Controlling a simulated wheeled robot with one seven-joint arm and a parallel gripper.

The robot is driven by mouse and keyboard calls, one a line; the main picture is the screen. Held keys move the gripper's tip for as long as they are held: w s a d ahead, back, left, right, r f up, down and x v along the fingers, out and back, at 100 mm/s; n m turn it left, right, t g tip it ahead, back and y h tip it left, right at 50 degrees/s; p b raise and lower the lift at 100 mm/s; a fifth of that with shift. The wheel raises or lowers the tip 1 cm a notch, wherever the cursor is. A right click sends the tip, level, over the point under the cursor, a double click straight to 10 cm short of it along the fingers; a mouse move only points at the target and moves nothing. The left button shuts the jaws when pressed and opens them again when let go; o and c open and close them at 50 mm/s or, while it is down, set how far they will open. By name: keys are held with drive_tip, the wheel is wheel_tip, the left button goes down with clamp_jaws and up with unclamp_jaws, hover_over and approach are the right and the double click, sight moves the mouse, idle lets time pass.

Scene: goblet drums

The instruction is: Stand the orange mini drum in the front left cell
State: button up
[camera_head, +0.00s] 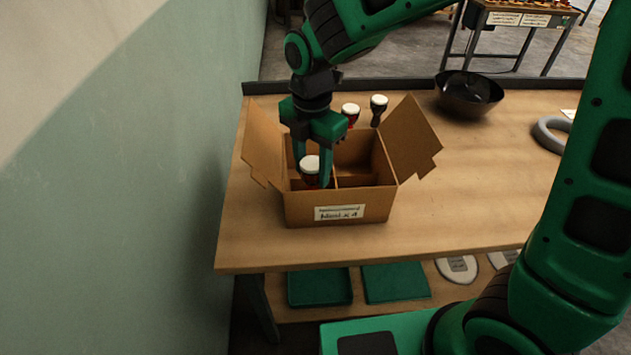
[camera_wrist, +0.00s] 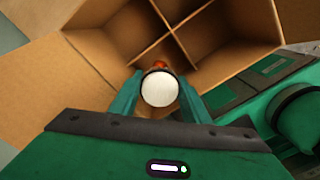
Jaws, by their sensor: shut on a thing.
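The orange mini drum (camera_head: 310,166) has a white head facing up and looks roughly upright. My gripper (camera_head: 313,172) is shut on it, with one green finger on each side. In the wrist view the drum's white head (camera_wrist: 160,89) lies between the fingertips, with a little orange body showing beyond it. The open cardboard box (camera_head: 338,207) is split by crossed dividers (camera_wrist: 166,30) into cells. My gripper reaches down over its front left cell. The box's front wall hides the drum's lower end, so I cannot tell whether it touches the cell floor.
A red drum (camera_head: 351,110) and a black drum (camera_head: 378,108) with white heads stand behind the box. The box's side flaps (camera_head: 413,138) stick up and outward. A black bowl (camera_head: 468,93) and a grey ring (camera_head: 549,138) lie to the right.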

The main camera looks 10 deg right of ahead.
sight(313, 183)
drive_tip(key=shift+s+f, duration=0.1)
drive_tip(key=shift+f, duration=2.35)
drive_tip(key=shift+f, duration=0.1)
drive_tip(key=o, duration=1)
drive_tip(key=shift+o, duration=0.2)
wheel_tip(313, 183, up, 12)
drive_tip(key=shift+r, duration=0.15)
drive_tip(key=shift+s, duration=0.1)
